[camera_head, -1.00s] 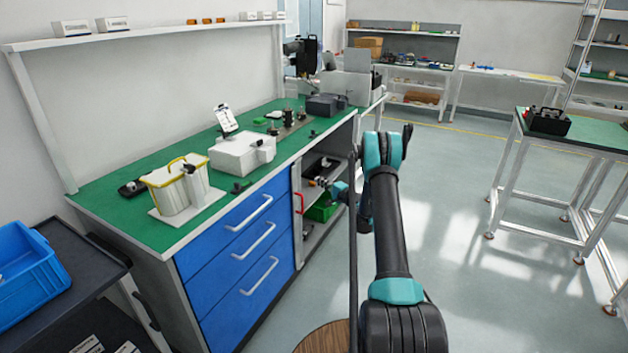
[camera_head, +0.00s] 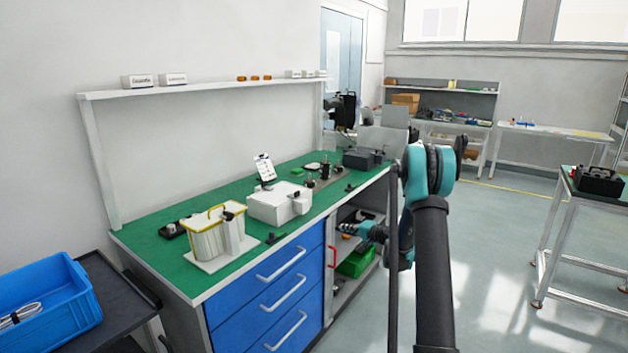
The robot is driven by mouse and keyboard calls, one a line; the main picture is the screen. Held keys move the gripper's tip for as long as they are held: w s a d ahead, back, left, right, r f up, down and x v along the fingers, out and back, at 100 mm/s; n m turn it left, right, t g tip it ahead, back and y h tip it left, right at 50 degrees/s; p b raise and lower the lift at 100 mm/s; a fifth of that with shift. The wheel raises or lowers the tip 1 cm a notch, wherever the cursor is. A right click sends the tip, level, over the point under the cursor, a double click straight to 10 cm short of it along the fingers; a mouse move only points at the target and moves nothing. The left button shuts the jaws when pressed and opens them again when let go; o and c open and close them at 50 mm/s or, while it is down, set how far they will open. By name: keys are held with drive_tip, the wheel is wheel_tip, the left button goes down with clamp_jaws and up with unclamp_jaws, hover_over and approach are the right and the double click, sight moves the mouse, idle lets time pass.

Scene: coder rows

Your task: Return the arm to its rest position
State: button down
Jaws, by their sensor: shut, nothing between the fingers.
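My arm rises from the bottom right of the head view and bends at a teal and black joint. Its wrist comes down behind the upright link and points left. My gripper (camera_head: 347,229) is small and dark at the wrist's end, in front of the open shelf bay of the bench as seen from here. It is shut and holds nothing. The fingertips are too small to see in detail.
The green-topped bench (camera_head: 150,245) with blue drawers (camera_head: 265,310) is left of my arm. A green bin (camera_head: 357,262) sits in its shelf bay, near the wrist in the picture. A blue crate (camera_head: 50,318) stands at left. Floor (camera_head: 490,260) at right is clear.

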drive_tip(key=s+a+r+n+g+h, duration=0.1)
drive_tip(key=s+r+n+g+h, duration=0.15)
drive_tip(key=s, duration=1.05)
drive_tip(key=s+a+r+n+g+h, duration=0.15)
drive_tip(key=s+r, duration=0.25)
drive_tip(key=s, duration=0.9)
drive_tip(key=s+d+f+n+g+h, duration=0.1)
drive_tip(key=s+d+h, duration=0.1)
drive_tip(key=s, duration=0.6)
drive_tip(key=s+d+f+n+g+h, duration=0.1)
drive_tip(key=s+d+f, duration=0.1)
drive_tip(key=s, duration=0.7)
drive_tip(key=s+d+f+n+g+h, duration=0.1)
drive_tip(key=s+d+f+h, duration=0.1)
drive_tip(key=s, duration=0.6)
drive_tip(key=shift+s+d+h, duration=0.2)
drive_tip(key=shift+d+h, duration=0.1)
drive_tip(key=shift+d, duration=0.45)
drive_tip(key=shift+f, duration=0.1)
